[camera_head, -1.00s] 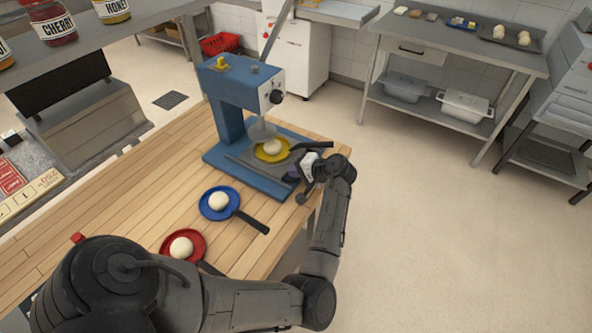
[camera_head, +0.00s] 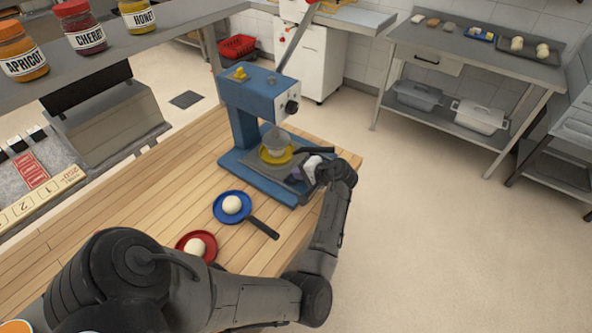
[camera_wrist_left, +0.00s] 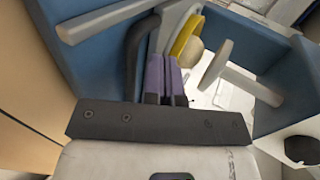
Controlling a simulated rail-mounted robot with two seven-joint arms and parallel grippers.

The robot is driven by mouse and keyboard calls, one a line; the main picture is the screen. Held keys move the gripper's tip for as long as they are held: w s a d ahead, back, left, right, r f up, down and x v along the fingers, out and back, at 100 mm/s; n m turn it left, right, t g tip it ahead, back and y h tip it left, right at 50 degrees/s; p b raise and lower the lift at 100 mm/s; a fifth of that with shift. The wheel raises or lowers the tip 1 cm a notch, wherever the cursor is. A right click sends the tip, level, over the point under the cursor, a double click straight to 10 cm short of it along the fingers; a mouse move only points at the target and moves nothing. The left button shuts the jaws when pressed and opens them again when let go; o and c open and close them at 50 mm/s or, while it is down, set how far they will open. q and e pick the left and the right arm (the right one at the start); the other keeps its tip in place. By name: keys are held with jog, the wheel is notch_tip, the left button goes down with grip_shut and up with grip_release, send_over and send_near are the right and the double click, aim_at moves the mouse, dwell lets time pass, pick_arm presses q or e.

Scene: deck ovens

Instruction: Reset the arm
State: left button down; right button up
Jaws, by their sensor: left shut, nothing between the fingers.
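My left gripper (camera_head: 308,172) is at the right side of the blue press (camera_head: 262,95), close to its base. Its purple fingers (camera_wrist_left: 165,78) are shut with nothing between them. The yellow pan (camera_head: 268,157) lies on the press base under the grey press head (camera_head: 279,140), which hides most of its middle. The yellow pan's edge (camera_wrist_left: 187,34) and a pale dough ball (camera_wrist_left: 189,53) show just beyond the fingers in the left wrist view. My left arm reaches along the table's front edge. My right gripper is not in view.
A blue pan (camera_head: 219,214) and a red pan (camera_head: 186,242), each with a dough ball, lie on the wooden table (camera_head: 140,220) in front of the press. Jars stand on a shelf (camera_head: 150,45) at upper left. Open floor (camera_head: 420,230) lies to the right.

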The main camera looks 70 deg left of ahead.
pick_arm(q)
jog(key=p+v, duration=0.3)
jog(key=v, duration=0.3)
jog(key=shift+w+d+r, duration=0.2)
jog(key=shift+d+r, duration=0.05)
jog(key=shift+d, duration=0.05)
jog(key=shift+w+d+r, duration=0.25)
jog(key=shift+w+d, duration=0.05)
jog(key=shift+d, duration=0.2)
